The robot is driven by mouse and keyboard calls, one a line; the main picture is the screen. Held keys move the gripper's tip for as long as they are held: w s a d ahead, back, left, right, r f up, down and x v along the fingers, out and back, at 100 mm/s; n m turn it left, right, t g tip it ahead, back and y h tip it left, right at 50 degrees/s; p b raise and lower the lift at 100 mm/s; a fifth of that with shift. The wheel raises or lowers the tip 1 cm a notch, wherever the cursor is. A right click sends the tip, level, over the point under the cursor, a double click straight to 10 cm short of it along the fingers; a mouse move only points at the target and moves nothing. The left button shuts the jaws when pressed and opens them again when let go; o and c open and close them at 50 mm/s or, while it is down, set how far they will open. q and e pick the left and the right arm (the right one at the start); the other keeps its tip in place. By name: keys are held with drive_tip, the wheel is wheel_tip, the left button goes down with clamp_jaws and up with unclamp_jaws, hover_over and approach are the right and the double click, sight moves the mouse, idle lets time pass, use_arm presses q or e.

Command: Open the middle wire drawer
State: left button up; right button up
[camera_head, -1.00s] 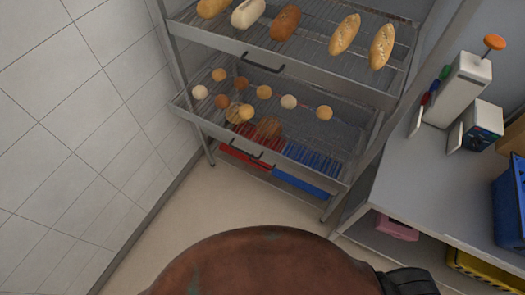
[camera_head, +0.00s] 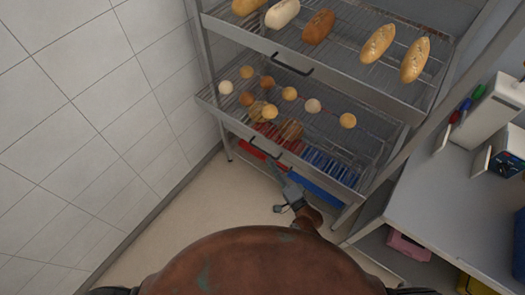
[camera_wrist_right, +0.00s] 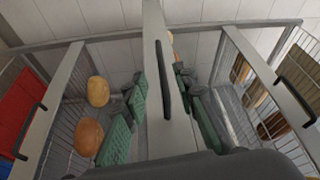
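The middle wire drawer (camera_head: 325,178) is a wire basket with a grey metal front and a black bar handle (camera_head: 266,150), holding several round buns. In the right wrist view its front (camera_wrist_right: 156,125) runs down the centre, with the handle (camera_wrist_right: 165,75) on it. My right gripper (camera_head: 278,172) is in front of the rack, just below the handle in the head view. In the wrist view its green-padded fingers (camera_wrist_right: 163,105) are apart, one on each side of the drawer front. Contact with the handle cannot be told. My left gripper is not in view.
The upper drawer (camera_head: 385,100) holds several loaves. Red and blue items (camera_head: 320,185) lie below the middle drawer. A tiled wall (camera_head: 80,130) is close on the left. A grey table (camera_head: 435,200) stands on the right. Floor (camera_head: 190,225) in front is clear.

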sight(262, 151)
drive_tip(key=x, duration=0.7)
drive_tip(key=shift+w+a, duration=0.2)
drive_tip(key=shift+w, duration=0.1)
drive_tip(key=shift+r, duration=0.1)
clamp_jaws()
idle(0.3)
